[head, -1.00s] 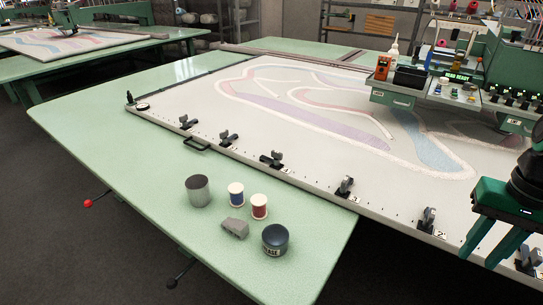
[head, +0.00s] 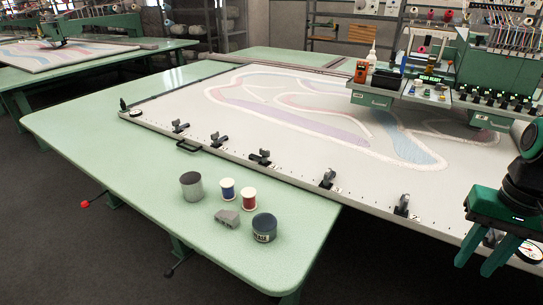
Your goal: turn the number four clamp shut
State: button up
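Several dark clamps stand in a row along the front rail of the white frame (head: 290,178). Tiny labels beside them look like numbers rising to the left, but I cannot read them surely. By that order the number four clamp (head: 261,157) is the one in the middle of the row. Whether its lever is open or shut is too small to tell. The clamps at its right (head: 328,179) and further right (head: 402,206) look upright. My gripper (head: 472,268) has green fingers spread apart and empty, at the lower right, well away from that clamp.
A grey can (head: 191,186), a blue spool (head: 228,189), a red spool (head: 249,198), a grey block (head: 228,218) and a dark round tin (head: 264,227) stand on the green table (head: 120,155) before the rail. The tufting machine (head: 495,62) is at the back right.

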aim_at(265, 154)
jog(key=u, duration=0.1)
jog(key=k, duration=0.2)
jog(key=u, duration=0.65)
jog(key=i, duration=0.65)
jog(key=z, duration=0.05)
